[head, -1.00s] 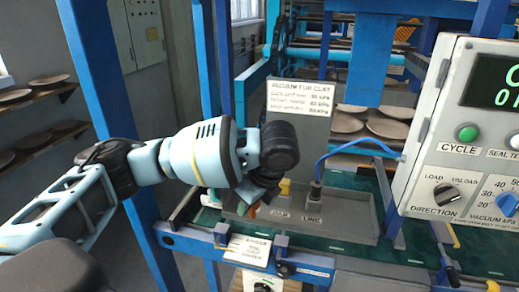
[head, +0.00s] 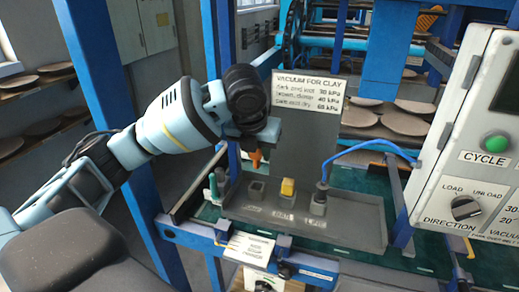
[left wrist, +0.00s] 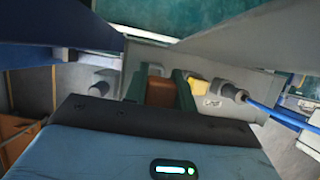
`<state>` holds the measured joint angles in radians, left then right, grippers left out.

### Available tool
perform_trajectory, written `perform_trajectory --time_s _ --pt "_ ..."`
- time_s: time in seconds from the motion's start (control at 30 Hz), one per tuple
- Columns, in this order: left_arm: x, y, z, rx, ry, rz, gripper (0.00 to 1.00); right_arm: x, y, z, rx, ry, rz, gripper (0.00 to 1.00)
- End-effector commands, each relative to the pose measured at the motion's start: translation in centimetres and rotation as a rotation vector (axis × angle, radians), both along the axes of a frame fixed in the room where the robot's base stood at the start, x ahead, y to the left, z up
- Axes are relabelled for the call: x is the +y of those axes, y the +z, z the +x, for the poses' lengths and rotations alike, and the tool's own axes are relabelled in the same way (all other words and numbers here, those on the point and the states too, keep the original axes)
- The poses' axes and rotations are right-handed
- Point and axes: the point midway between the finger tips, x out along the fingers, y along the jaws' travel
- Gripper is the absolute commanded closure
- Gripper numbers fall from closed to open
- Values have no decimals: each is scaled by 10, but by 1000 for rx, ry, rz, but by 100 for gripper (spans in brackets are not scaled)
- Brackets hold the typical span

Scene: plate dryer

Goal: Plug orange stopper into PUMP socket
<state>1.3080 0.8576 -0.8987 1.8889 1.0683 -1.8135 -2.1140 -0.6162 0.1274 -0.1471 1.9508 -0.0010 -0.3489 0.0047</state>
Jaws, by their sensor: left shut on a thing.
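My left gripper (head: 257,146) points down and is shut on the orange stopper (head: 256,159). The stopper hangs above the left grey socket (head: 256,189), apart from it; that socket looks empty. In the left wrist view the stopper (left wrist: 160,92) shows as an orange-brown block between dark green fingers. A yellow stopper (head: 287,187) sits in the middle socket. The right socket (head: 320,199) holds a plug with a blue hose. The socket labels are too small to read surely, so I cannot confirm which is PUMP. My right gripper is out of view.
The sockets stand in a shallow grey tray (head: 365,233) before an upright sign panel (head: 307,125). A green upright piece (head: 213,186) stands left of the tray. The control box (head: 470,150) is at the right, and the blue hose (head: 365,146) arches toward it.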

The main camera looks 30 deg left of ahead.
Motion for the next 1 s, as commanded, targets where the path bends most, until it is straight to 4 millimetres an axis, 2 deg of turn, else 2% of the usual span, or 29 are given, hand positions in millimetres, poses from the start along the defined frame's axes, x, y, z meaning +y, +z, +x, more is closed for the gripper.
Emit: perform_trajectory --time_s 0.33,1.0 --pt "0 -7 0 2 2 0 96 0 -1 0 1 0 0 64" --pt "0 -41 0 2 4 0 96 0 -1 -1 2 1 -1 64"
